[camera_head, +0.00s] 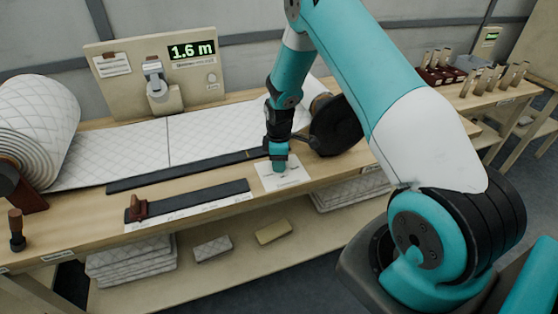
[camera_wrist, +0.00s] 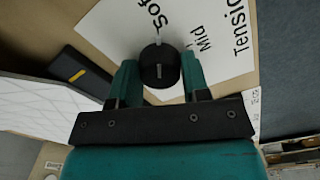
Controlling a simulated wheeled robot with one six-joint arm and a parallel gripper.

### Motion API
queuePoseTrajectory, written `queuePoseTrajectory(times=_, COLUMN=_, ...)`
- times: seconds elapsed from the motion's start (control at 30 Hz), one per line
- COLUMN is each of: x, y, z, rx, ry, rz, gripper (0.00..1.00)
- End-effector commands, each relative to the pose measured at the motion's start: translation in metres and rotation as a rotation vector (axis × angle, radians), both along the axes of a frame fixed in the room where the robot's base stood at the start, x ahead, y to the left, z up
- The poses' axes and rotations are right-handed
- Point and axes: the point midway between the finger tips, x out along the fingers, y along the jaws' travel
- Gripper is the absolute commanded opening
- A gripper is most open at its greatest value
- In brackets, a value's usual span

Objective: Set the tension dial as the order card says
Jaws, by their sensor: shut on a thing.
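The tension dial is a black round knob (camera_wrist: 159,68) with a white pointer mark, on a white plate (camera_wrist: 112,32) printed "Soft", "Mid" and "Tension". The pointer mark is toward the "Soft" end of the lettering; any further label is hidden. My gripper (camera_wrist: 160,72) has its teal fingers on both sides of the knob, shut on it. In the head view my gripper (camera_head: 278,164) is down over the white plate (camera_head: 290,181) on the bench, hiding the knob. A clipped white card (camera_head: 112,65) hangs on the back panel, its print too small to read.
A quilted wadding roll (camera_head: 38,122) lies at left, its sheet (camera_head: 115,156) spread along the bench. A dark bar (camera_head: 180,171) and a slotted strip with a brown handle (camera_head: 139,209) lie in front. A display (camera_head: 192,51) reads 1.6 m. A dark disc (camera_head: 337,127) stands close right.

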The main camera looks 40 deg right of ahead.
Motion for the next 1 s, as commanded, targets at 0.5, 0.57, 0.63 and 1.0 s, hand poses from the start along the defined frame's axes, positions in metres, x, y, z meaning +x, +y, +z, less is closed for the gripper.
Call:
queuePoseTrajectory(times=0.5, x=0.0000, y=-0.0003, z=-0.0011, rx=-0.001, ry=0.001, rz=-0.250, gripper=0.19)
queuePoseTrajectory(times=0.57, x=0.0002, y=-0.0003, z=-0.0011, rx=-0.001, ry=-0.001, rz=-0.305, gripper=0.19)
queuePoseTrajectory(times=0.63, x=0.0003, y=-0.0004, z=-0.0009, rx=-0.001, ry=-0.001, rz=-0.372, gripper=0.19)
queuePoseTrajectory(times=1.0, x=0.0005, y=-0.0004, z=-0.0005, rx=0.000, ry=-0.002, rz=-0.724, gripper=0.19)
